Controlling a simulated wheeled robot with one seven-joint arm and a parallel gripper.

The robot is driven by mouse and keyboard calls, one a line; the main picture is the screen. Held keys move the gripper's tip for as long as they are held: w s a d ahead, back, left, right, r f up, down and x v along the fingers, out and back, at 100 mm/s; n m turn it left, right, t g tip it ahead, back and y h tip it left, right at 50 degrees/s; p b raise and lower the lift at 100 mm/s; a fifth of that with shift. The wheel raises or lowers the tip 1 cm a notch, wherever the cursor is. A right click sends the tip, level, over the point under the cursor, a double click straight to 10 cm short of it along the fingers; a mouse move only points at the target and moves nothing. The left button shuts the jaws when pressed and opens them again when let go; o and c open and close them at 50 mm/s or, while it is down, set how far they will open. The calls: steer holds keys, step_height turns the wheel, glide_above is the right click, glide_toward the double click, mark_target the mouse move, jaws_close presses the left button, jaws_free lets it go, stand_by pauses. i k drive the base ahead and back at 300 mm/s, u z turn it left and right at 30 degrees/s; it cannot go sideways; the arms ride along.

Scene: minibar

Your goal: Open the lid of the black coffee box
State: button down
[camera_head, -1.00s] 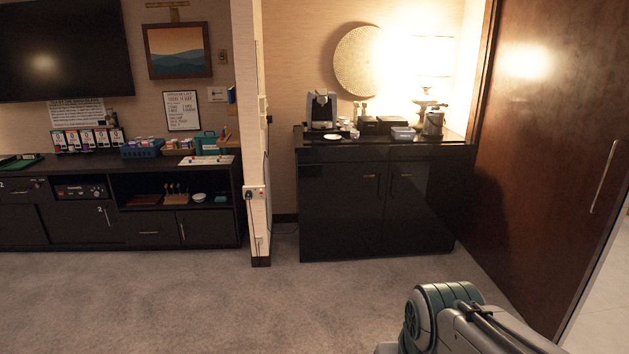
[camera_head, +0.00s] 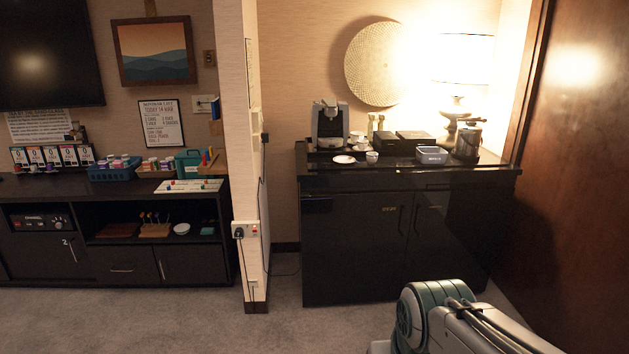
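Two dark boxes sit side by side on top of the black minibar cabinet (camera_head: 330,185): a left black box (camera_head: 385,142) and a right black box (camera_head: 415,142). Their lids look shut, but they are small and dark here, and I cannot tell which is the coffee box. My arm shows at the bottom right, well short of the cabinet. My gripper is outside the picture.
A wall end (camera_head: 250,150) is left, a wooden door (camera_head: 580,180) right. Carpet (camera_head: 180,318) ahead is clear.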

mark_target(384, 138)
steer(key=z, duration=0.1)
steer(key=i, duration=1.5)
steer(key=z, duration=0.35)
steer(key=i, duration=2.25)
steer(key=z, duration=0.25)
